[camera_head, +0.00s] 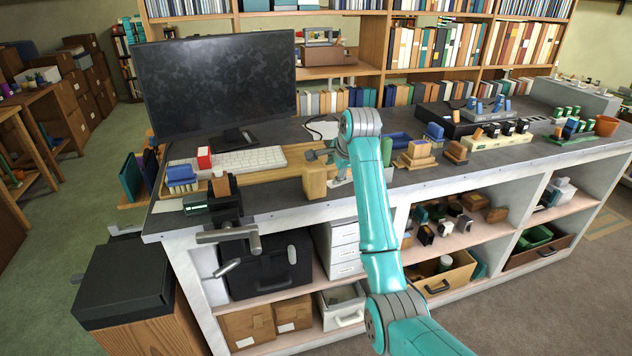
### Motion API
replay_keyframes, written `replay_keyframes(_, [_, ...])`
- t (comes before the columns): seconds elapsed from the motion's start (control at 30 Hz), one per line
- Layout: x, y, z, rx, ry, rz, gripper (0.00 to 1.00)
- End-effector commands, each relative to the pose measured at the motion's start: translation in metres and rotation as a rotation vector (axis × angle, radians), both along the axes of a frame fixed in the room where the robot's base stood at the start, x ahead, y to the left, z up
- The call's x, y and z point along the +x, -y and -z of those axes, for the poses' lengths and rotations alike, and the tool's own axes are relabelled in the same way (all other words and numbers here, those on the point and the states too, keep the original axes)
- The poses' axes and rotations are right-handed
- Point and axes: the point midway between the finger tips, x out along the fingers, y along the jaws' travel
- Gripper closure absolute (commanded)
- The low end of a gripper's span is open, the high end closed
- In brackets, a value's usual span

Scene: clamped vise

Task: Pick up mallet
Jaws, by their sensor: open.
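A pale wooden block-shaped piece (314,183), which looks like the mallet's head, stands near the front edge of the workbench. Any handle is hard to make out beside my arm. My teal arm rises from the lower right and bends at a grey joint above the bench. My gripper (320,155) is small and partly hidden in this view, just behind and above the wooden piece. It is open, with nothing seen in it. I cannot tell whether it touches the wooden piece.
A dark vise (228,212) at the bench's left front corner holds a brown block (221,186). A monitor (216,85) and keyboard (240,161) stand behind it. Blocks on a wooden stand (416,154) and several tool racks fill the right side. Bare bench (275,195) lies left of the wooden piece.

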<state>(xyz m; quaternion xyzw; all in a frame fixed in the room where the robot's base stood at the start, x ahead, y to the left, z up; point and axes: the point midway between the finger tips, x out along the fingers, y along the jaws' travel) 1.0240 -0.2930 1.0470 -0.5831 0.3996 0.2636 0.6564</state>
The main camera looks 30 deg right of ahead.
Motion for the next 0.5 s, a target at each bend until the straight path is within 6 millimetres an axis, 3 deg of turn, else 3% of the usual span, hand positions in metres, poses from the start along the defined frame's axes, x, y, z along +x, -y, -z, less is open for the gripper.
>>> replay_keyframes(0.5, [0.031,0.004,0.042,-0.001,0.000,-0.001,0.45])
